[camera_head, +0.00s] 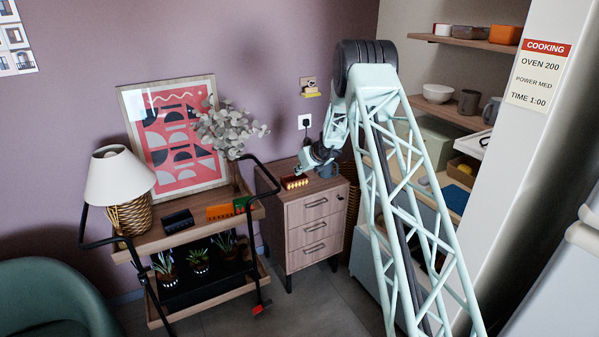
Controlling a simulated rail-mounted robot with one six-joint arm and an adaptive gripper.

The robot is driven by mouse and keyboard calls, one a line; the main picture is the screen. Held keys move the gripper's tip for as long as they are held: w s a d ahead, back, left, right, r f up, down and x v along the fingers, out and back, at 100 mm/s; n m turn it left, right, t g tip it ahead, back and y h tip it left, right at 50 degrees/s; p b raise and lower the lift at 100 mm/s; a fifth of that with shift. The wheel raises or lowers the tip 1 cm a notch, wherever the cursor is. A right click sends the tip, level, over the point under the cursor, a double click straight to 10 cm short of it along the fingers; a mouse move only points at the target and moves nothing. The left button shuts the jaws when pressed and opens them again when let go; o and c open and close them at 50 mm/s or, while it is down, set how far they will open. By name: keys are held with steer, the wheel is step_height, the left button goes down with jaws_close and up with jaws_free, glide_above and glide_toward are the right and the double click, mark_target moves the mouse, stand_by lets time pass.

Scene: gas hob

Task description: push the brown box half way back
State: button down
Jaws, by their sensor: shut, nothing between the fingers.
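The most box-like brown thing I see is a tan, open-topped box (462,169) on a shelf at the right, just right of my arm. I cannot tell for sure that it is the brown box. My gripper (304,168) is small in view, low over the wooden drawer cabinet at the back wall. It is shut and empty, above and close to a dark red block with yellow dots (294,182). I cannot tell whether it touches the block. My gripper is well left of the tan box.
A dark mug (328,170) stands on the drawer cabinet (315,212) beside my gripper. My lattice arm hides part of the shelves. A white tray (473,144) juts out above the tan box. A trolley (183,234) with a lamp (120,178) stands left.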

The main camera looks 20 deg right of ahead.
mark_target(290, 177)
steer(key=shift+x, duration=4)
